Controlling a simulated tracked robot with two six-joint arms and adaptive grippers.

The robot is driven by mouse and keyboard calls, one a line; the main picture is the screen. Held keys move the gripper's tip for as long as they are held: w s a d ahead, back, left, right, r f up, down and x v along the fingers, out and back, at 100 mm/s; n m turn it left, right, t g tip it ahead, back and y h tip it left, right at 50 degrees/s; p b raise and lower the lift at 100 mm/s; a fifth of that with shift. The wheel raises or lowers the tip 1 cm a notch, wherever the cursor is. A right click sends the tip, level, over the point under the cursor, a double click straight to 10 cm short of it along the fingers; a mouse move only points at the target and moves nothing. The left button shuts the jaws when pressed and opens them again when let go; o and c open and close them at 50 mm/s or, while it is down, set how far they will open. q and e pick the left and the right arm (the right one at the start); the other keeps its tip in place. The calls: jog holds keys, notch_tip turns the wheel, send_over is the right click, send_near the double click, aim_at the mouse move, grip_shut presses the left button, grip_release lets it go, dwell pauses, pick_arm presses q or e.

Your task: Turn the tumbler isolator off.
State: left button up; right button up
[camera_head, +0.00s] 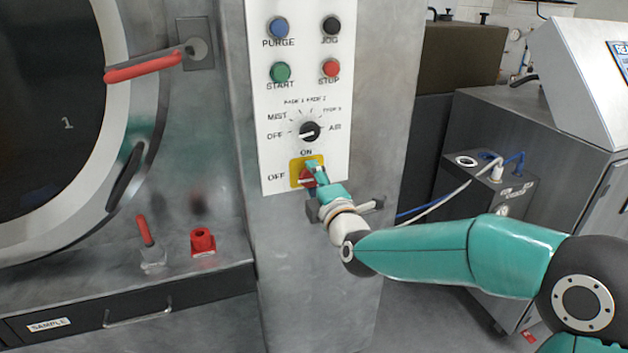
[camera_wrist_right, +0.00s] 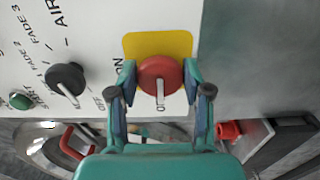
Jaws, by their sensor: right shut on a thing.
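The tumbler isolator is a red round knob (camera_head: 307,178) on a yellow plate (camera_head: 296,163), low on the white control panel. ON is printed above the plate and OFF to its left. In the right wrist view the red knob (camera_wrist_right: 157,70) sits between my right gripper's fingers (camera_wrist_right: 160,84), which are shut on its two sides. A pale bar on the knob points to the bottom of that picture, the OFF side of the plate. In the head view my right gripper (camera_head: 314,178) partly hides the knob. My left gripper is not in view.
A black selector knob (camera_head: 310,131) sits just above the isolator, with several push buttons above it. A red door handle (camera_head: 144,66), a red fitting (camera_head: 202,242) and a red-handled valve (camera_head: 146,232) are on the left. The panel's right side is bare metal.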

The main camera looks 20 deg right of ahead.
jog(key=shift+a+f, duration=0.2)
jog(key=shift+f, duration=0.1)
jog(key=o, duration=1.1)
jog(key=shift+o, duration=0.2)
jog(key=shift+d+r, duration=0.1)
jog(key=shift+r, duration=0.05)
jog(key=shift+s, duration=0.15)
jog(key=shift+s, duration=0.25)
jog(key=s, duration=1.1)
jog(key=shift+s+d, duration=0.15)
jog(key=shift+d, duration=0.05)
